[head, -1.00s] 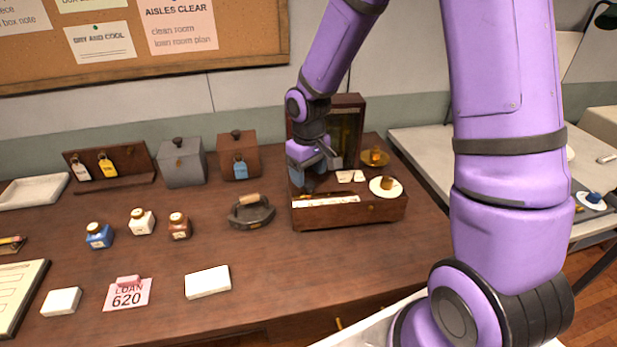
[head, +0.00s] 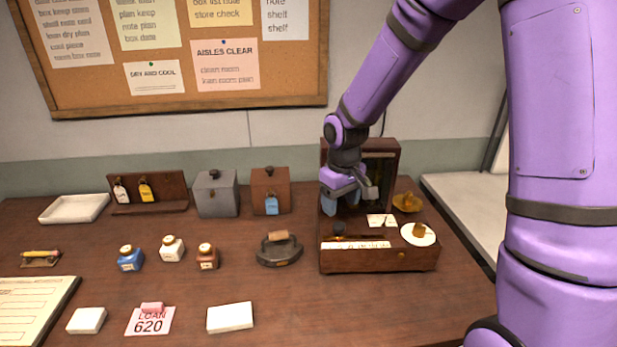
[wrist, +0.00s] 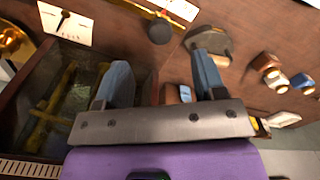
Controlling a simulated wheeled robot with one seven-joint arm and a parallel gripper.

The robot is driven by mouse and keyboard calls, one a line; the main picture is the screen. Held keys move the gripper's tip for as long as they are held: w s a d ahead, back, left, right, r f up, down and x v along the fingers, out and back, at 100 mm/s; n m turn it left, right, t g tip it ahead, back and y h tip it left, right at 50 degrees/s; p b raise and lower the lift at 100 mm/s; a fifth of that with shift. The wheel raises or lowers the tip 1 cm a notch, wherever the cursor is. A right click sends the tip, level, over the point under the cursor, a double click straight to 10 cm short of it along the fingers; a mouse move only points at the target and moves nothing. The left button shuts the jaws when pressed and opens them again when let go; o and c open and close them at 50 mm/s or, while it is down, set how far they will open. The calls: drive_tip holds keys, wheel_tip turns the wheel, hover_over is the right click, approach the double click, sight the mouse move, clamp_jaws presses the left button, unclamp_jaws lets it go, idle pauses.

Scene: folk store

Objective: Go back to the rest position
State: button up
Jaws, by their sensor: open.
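My gripper (head: 348,200) hangs over the left back part of an open wooden box (head: 375,262), below and in front of its raised lid. Its two blue-grey fingers are apart in the wrist view (wrist: 161,78), with nothing between them. The fingers appear clear of the box's contents. My arm hides part of the lid.
A flat iron (head: 279,250) stands left of the box. Behind it are a brown box with a blue tag (head: 270,190) and a grey box (head: 216,194). Several small bottles (head: 172,248) stand further left. A brass dish (head: 407,202) is at the right.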

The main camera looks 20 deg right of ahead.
drive_tip(key=s+d+r+m+t, duration=0.1)
drive_tip(key=s+r, duration=0.4)
drive_tip(key=r, duration=0.3)
drive_tip(key=s+d+r+m+t, duration=0.1)
drive_tip(key=s+d+r+t, duration=0.1)
drive_tip(key=s+r, duration=0.45)
drive_tip(key=s+r+m+t, duration=0.1)
drive_tip(key=s+r, duration=0.3)
drive_tip(key=s, duration=0.2)
drive_tip(key=s+d+r+t, duration=0.1)
drive_tip(key=s+r, duration=0.3)
drive_tip(key=s, duration=0.2)
drive_tip(key=shift+s+d+r+m, duration=0.15)
drive_tip(key=shift+s+r+m, duration=0.15)
drive_tip(key=shift+s+m, duration=0.1)
drive_tip(key=shift+c, duration=0.4)
idle(0.7)
